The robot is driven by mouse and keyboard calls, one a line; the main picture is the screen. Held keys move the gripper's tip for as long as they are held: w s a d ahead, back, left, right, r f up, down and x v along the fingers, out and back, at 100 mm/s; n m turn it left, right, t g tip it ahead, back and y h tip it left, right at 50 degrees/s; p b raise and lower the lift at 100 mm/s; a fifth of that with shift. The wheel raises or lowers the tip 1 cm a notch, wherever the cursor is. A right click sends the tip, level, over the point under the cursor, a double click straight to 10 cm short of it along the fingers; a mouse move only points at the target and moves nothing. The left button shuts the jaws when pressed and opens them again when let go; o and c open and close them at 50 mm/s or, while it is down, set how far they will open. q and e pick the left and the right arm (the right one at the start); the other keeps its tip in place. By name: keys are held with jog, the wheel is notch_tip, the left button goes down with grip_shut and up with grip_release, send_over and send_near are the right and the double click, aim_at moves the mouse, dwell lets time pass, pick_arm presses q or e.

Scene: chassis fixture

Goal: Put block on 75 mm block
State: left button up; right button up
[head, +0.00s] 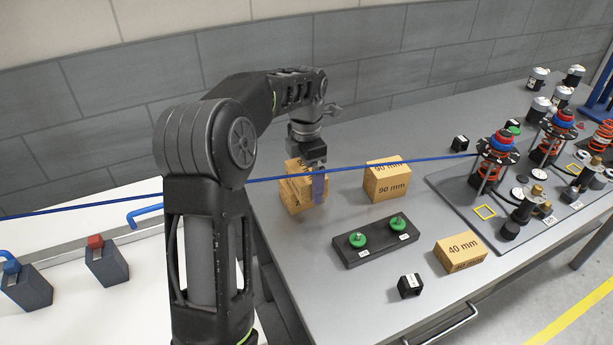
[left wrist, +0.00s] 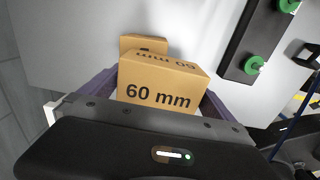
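The tan 60 mm block (left wrist: 160,92) fills the space between the purple fingers of my left gripper (left wrist: 160,85) in the left wrist view. The fingers appear to touch its two sides. A second tan block (left wrist: 143,43) shows partly behind it; its label cannot be read. In the head view my left gripper (head: 311,180) points down at tan blocks (head: 294,196) near the table's left side, one purple finger on their right side. Whether one block rests on the other is unclear. No block labelled 75 mm can be read. My right gripper is not in view.
A 90 mm block (head: 388,180) stands to the right. A dark base (head: 376,242) with two green knobs, a 40 mm block (head: 461,252) and a small black block (head: 409,286) stand nearer the front. A fixture plate (head: 452,193) with spring assemblies is at right. A thin blue line crosses the view.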

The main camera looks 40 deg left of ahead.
aim_at(306, 169)
pick_arm(q)
jog(key=shift+r, duration=0.25)
notch_tip(306, 169, up, 5)
jog(key=shift+w+f, duration=0.1)
notch_tip(306, 169, up, 6)
jog(key=p, duration=0.3)
jog(key=shift+p, duration=0.35)
jog(key=shift+r+p, duration=0.6)
jog(key=shift+p, duration=0.05)
jog(key=shift+f, duration=0.1)
